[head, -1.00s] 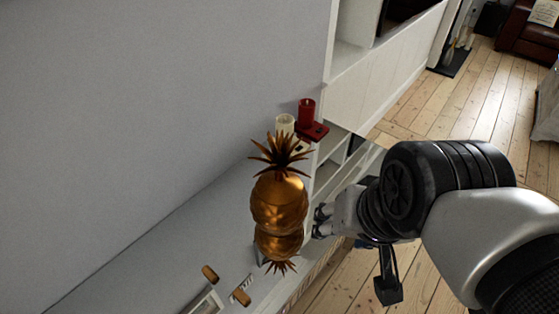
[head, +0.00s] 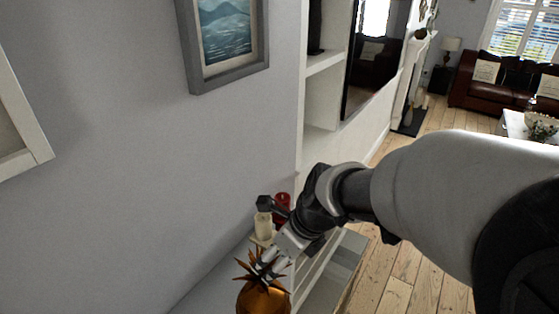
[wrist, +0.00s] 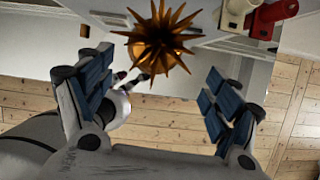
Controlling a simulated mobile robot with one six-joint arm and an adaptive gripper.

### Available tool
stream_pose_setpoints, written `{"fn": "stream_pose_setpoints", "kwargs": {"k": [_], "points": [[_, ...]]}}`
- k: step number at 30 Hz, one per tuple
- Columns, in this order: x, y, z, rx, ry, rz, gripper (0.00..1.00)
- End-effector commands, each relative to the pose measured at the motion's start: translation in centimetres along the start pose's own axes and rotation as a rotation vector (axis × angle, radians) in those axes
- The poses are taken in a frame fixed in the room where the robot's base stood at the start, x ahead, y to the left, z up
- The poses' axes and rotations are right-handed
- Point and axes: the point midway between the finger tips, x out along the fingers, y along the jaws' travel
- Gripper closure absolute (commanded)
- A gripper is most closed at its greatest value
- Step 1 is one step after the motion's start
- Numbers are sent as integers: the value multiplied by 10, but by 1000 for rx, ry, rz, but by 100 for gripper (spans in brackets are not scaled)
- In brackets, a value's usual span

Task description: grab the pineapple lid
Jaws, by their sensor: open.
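The golden pineapple (head: 262,299) stands on a pale shelf at the bottom of the head view, its lower part cut off by the frame edge. Its spiky leaf crown on the lid (head: 247,268) is partly covered by my gripper (head: 271,266), which points down at it from the upper right. In the wrist view the crown (wrist: 158,40) shows end-on at the top centre. It lies between and beyond the two spread fingers of my gripper (wrist: 157,66). The gripper is open and empty. I cannot tell whether a fingertip touches a leaf.
The grey wall (head: 130,200) is close on the left. Open floorboards (head: 395,285) lie to the right.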

Motion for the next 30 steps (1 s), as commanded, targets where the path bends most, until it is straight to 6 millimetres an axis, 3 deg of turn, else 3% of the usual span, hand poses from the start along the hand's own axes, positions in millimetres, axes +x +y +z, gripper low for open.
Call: {"fn": "stream_pose_setpoints", "kwargs": {"k": [3, 12, 23, 30], "points": [[30, 1, -3, -3, 5, 4, 17], [92, 1, -4, -4, 4, 2, 17], [117, 0, -4, -6, 1, 0, 17], [153, 1, -13, -6, 3, 1, 17]]}}
